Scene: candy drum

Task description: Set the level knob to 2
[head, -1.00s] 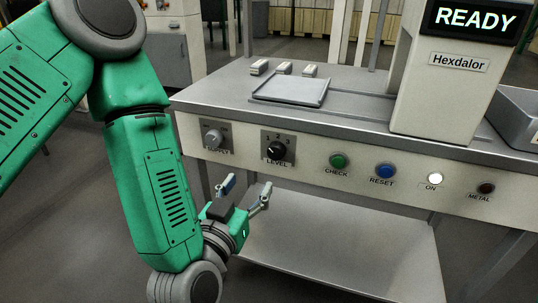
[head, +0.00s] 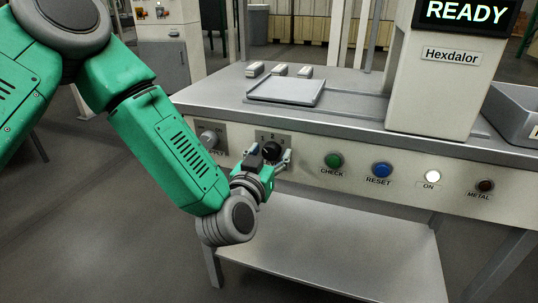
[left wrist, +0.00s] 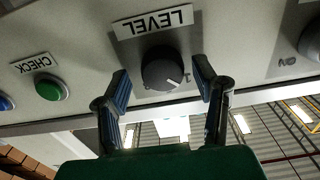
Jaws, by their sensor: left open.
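The level knob (head: 270,149) is a black round dial on a dark plate on the machine's front panel, partly covered by my gripper in the head view. In the left wrist view, upside down, the knob (left wrist: 162,67) shows a white pointer mark toward its lower right, near the digit 1 (left wrist: 187,77). The LEVEL label (left wrist: 153,21) is above it there. My left gripper (head: 269,160) is open, with its fingers to either side of the knob. In the wrist view the fingertips (left wrist: 161,78) look apart from the knob. My right gripper is not in view.
Left of the level knob is another knob (head: 210,137). To its right are a green CHECK button (head: 333,160), a blue RESET button (head: 381,169), a lit ON lamp (head: 432,176) and a dark METAL lamp (head: 486,185). A lower shelf (head: 330,240) juts out below. The display (head: 466,12) reads READY.

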